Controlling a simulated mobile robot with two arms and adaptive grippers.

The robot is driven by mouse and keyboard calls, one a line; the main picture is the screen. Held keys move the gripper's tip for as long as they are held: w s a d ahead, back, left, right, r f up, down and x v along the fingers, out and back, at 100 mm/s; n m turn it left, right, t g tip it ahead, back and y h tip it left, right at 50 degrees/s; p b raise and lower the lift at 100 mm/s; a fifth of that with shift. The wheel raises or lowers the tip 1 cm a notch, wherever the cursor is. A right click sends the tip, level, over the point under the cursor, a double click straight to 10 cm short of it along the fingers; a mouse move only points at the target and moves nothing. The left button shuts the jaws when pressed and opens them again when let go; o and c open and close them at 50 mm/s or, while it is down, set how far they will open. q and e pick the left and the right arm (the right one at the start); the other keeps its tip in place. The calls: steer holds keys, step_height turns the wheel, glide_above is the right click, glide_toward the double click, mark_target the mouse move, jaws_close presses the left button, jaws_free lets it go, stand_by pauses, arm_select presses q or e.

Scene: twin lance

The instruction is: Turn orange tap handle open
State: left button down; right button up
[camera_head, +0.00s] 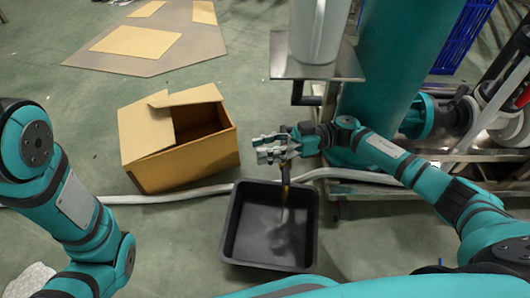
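My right gripper (265,150) reaches in from the right, its grey fingers pointing left above the far edge of a black tray (229,228). The gap between the fingers is too small to judge, and I see nothing clearly held. Just below the gripper a thin dark piece with a yellowish-orange part (286,187) hangs over the tray; it may belong to the tap. I cannot make out an orange handle for certain; the gripper may hide it. My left arm shows at the left, but its gripper is out of view.
An open cardboard box (180,157) stands left of the gripper. A metal shelf (345,66) with a white-grey cylinder (318,30) is above it. A pale hose (165,195) runs along the floor behind the tray. Flat cardboard (135,43) lies at the back left.

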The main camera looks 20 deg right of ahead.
step_height(320, 180, up, 7)
steer(key=shift+r, duration=0.15)
